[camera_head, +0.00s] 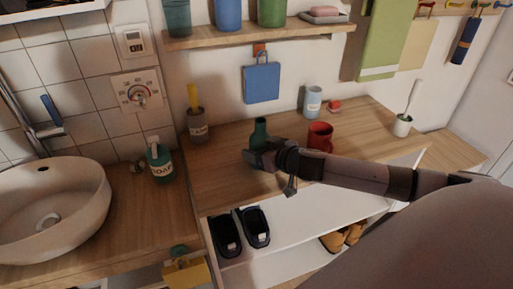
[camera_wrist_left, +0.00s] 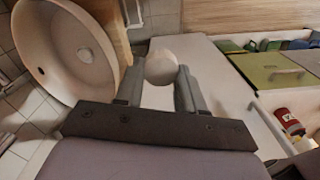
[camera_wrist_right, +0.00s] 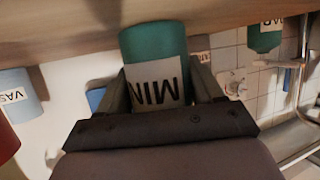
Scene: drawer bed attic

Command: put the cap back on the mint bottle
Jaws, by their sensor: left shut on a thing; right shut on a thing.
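The mint bottle (camera_head: 259,133) is green and stands on the wooden counter in the head view. My right gripper (camera_head: 258,158) is shut on it. My left gripper (camera_wrist_left: 159,80) shows only in the left wrist view. It is shut on a pale, rounded piece (camera_wrist_left: 160,66) that looks like the cap, held away from the bottle. The head view does not show the left gripper or this piece.
A red mug (camera_head: 320,137) stands just right of the bottle. A grey cup with a yellow brush (camera_head: 197,128), a soap bottle (camera_head: 159,163) and a basin (camera_head: 50,208) are to the left. A wall shelf (camera_head: 260,34) hangs above. The counter left of the bottle is clear.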

